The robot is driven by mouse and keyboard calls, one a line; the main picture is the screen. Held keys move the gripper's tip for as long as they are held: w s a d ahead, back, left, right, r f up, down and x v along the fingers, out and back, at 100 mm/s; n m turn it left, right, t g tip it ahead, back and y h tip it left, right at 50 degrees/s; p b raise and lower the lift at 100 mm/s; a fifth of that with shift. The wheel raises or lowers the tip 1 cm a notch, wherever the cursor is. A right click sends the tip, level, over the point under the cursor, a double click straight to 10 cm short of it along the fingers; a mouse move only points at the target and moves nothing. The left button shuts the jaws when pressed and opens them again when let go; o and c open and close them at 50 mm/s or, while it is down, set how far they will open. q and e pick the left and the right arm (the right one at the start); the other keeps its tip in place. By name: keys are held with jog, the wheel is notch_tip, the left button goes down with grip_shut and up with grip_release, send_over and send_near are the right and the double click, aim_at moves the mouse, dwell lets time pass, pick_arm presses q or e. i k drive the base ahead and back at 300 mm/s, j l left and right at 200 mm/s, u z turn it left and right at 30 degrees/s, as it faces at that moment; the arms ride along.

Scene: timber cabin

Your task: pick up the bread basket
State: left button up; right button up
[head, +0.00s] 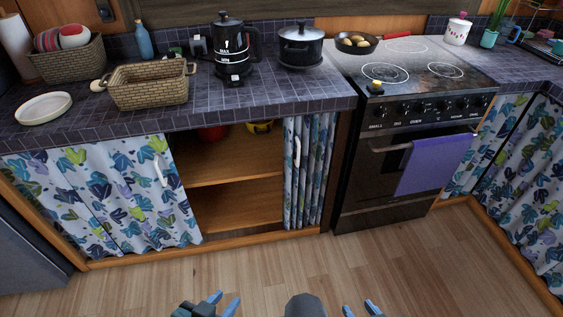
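A tan woven bread basket (149,86) with a small handle at each end stands upright on the tiled counter (285,97), near its front edge at the left. It looks empty, though its floor is mostly hidden by the front wall. My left gripper (227,302) is at the bottom edge of the head view, its blue fingers spread apart with nothing between them. My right gripper (360,308) is to the right of it, also with its fingers apart and empty. Both are low over the floor, well away from the basket.
A white plate (43,108) lies left of the basket; a larger basket (70,62) stands behind. A black kettle (231,50) and pot (300,46) stand to the right. The stove (397,136) is further right. Below, the curtained cabinet (232,201) is open. The wooden floor (245,268) is clear.

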aim_at(152, 83)
jog(key=i+j+u, duration=0.15)
jog(key=i+j, duration=0.15)
jog(key=j, duration=0.15)
jog(key=i+j+u, duration=0.15)
jog(key=i+j, duration=0.15)
jog(key=j, duration=0.15)
